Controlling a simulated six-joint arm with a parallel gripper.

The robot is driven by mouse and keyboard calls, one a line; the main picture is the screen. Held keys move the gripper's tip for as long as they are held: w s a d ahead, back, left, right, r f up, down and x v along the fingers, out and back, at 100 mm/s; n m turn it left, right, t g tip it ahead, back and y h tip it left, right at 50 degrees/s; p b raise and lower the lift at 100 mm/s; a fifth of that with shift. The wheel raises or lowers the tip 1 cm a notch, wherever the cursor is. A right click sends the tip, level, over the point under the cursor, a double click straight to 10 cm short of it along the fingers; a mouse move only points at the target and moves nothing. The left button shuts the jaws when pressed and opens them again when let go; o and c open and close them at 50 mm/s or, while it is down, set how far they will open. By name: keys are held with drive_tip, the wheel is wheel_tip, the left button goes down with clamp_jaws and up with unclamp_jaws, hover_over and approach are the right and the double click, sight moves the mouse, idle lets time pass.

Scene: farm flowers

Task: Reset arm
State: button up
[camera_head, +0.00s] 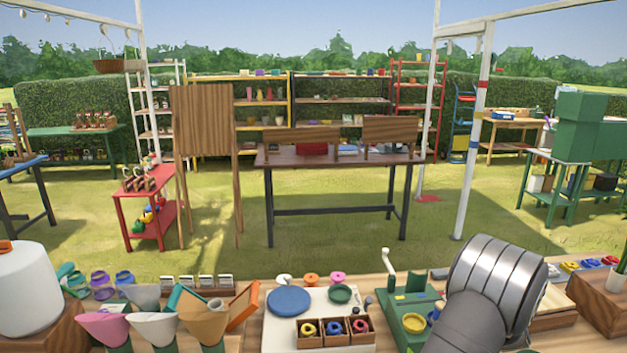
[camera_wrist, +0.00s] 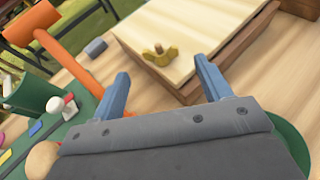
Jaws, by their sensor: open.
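My gripper (camera_wrist: 165,85) shows in the wrist view with its two blue-grey fingers spread apart and nothing between them. It hangs over the wooden bench (camera_wrist: 85,70). A wooden board (camera_wrist: 190,35) with a brass wing nut (camera_wrist: 160,52) lies beyond the fingertips. In the head view my arm reaches in at the lower right, and my gripper cannot be made out there.
A green device with a crank (camera_head: 410,312) stands left of my arm; a green base (camera_wrist: 75,125) shows left of the fingers. A white board (camera_head: 285,330) holds a blue disc (camera_head: 289,301). Paper cones (camera_head: 155,328) stand left. A potted plant (camera_head: 603,300) stands right.

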drive_tip(key=v, duration=0.8)
drive_tip(key=shift+s+a, duration=0.15)
drive_tip(key=shift+s, duration=0.05)
drive_tip(key=shift+r, duration=0.15)
drive_tip(key=c, duration=0.5)
drive_tip(key=d+n+t+y, duration=0.4)
drive_tip(key=d+n+t, duration=0.15)
drive_tip(key=d, duration=0.55)
drive_tip(key=s+f+n+y, duration=0.1)
drive_tip(key=s+f+y, duration=0.1)
drive_tip(key=s+d+f+n+t+y, duration=0.1)
drive_tip(key=s+f+y, duration=0.1)
drive_tip(key=s+f+n+y, duration=0.1)
drive_tip(key=s+f+y, duration=0.1)
drive_tip(key=shift+s+d+f+n+y, duration=0.1)
drive_tip(key=shift+d+f+n+y, duration=0.15)
drive_tip(key=shift+y, duration=0.15)
drive_tip(key=shift+s+a+f+y, duration=0.1)
drive_tip(key=shift+s+y, duration=0.1)
drive_tip(key=shift+y, duration=0.1)
drive_tip(key=w+a, duration=0.1)
drive_tip(key=w, duration=0.4)
drive_tip(key=w+a, duration=0.1)
drive_tip(key=w, duration=0.5)
drive_tip(key=w+a, duration=0.1)
drive_tip(key=w, duration=0.5)
drive_tip(key=shift+a, duration=0.15)
